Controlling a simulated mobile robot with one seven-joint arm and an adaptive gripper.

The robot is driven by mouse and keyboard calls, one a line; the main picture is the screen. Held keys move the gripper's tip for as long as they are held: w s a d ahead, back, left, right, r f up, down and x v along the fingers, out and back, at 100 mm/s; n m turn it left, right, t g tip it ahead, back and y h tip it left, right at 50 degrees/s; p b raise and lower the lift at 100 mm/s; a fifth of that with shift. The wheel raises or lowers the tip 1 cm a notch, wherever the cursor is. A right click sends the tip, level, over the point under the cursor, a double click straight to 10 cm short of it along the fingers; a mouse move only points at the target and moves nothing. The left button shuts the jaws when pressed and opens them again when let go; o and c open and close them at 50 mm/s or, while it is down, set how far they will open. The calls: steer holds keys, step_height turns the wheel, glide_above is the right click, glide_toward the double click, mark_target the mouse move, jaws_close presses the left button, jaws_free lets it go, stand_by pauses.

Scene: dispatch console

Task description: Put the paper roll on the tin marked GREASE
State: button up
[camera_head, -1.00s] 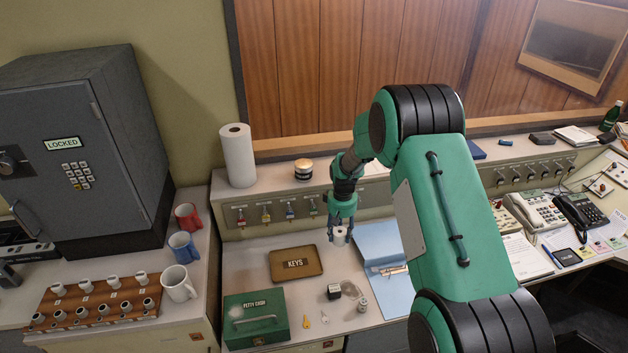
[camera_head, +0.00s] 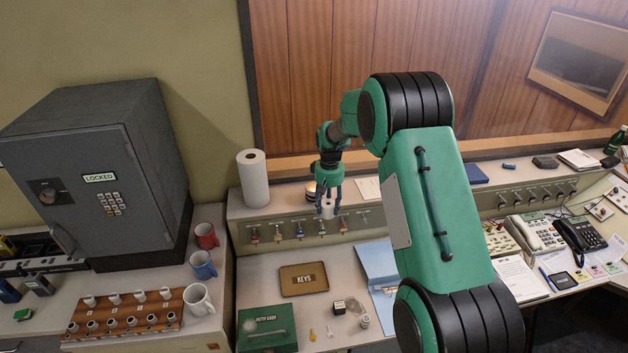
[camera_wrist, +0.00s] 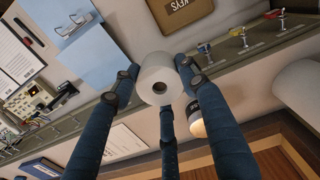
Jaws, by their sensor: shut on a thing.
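A small white paper roll (camera_head: 327,211) with a hollow core is held in my gripper (camera_head: 328,203). In the wrist view the roll (camera_wrist: 155,73) sits between the blue fingers of my gripper (camera_wrist: 162,88), its open end toward the camera. A small round tin (camera_head: 311,189), dark with a pale top, stands on the raised shelf just behind and left of my gripper, which partly hides it. The tin also shows in the wrist view (camera_wrist: 198,129), partly behind a finger. I cannot read its marking. The roll appears in front of the shelf, apart from the tin.
A tall white paper towel roll (camera_head: 253,178) stands left of the tin on the shelf. Key hooks (camera_head: 276,234) line the shelf's front. Below lie the KEYS tray (camera_head: 304,279), a blue folder (camera_head: 377,270) and a green cash box (camera_head: 268,329). A wooden wall (camera_head: 320,80) rises behind.

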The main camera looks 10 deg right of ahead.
steer(key=r, duration=0.1)
steer(key=w+a+r+p, duration=0.1)
steer(key=r, duration=0.1)
steer(key=a+r+p, duration=0.1)
steer(key=r, duration=0.1)
steer(key=shift+w+r, duration=0.15)
steer(key=shift+w, duration=0.05)
steer(key=shift+d, duration=0.1)
steer(key=shift+w, duration=0.15)
steer(key=p, duration=0.3)
glide_above(314, 186)
steer(key=shift+f, duration=0.8)
steer(key=shift+f+p, duration=0.7)
steer(key=shift+f, duration=1.05)
steer(key=shift+f, duration=0.15)
steer(key=o, duration=1.2)
